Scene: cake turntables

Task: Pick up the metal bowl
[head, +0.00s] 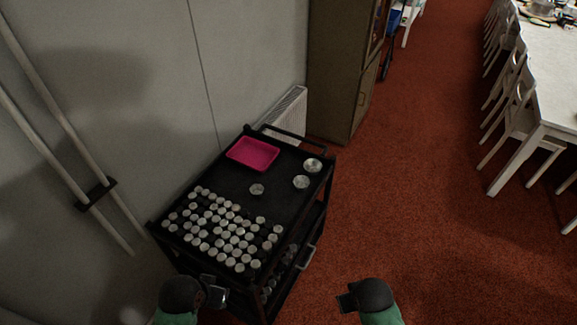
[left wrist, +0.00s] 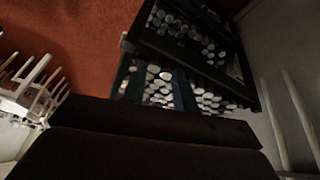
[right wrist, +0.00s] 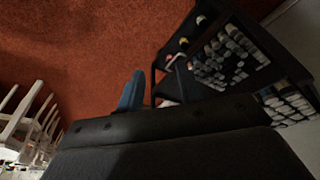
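Several small round metal items stand on the black cart's top (head: 222,187). Three of them are apart from the rest and look like shallow metal bowls: one near the far right corner (head: 313,165), one just in front of it (head: 301,182) and a smaller one near the middle (head: 257,189). I cannot tell which is the task's bowl. My left gripper (head: 217,291) is at the cart's near edge, open and empty; its fingers show apart in the left wrist view (left wrist: 160,90). My right gripper (head: 346,300) is over the floor right of the cart, open and empty (right wrist: 155,90).
A pink tray (head: 253,153) lies at the back of the cart, and many pale round jars (head: 225,228) crowd its near half. A wall and radiator (head: 287,112) are behind it. A wooden cabinet (head: 340,70) stands beyond.

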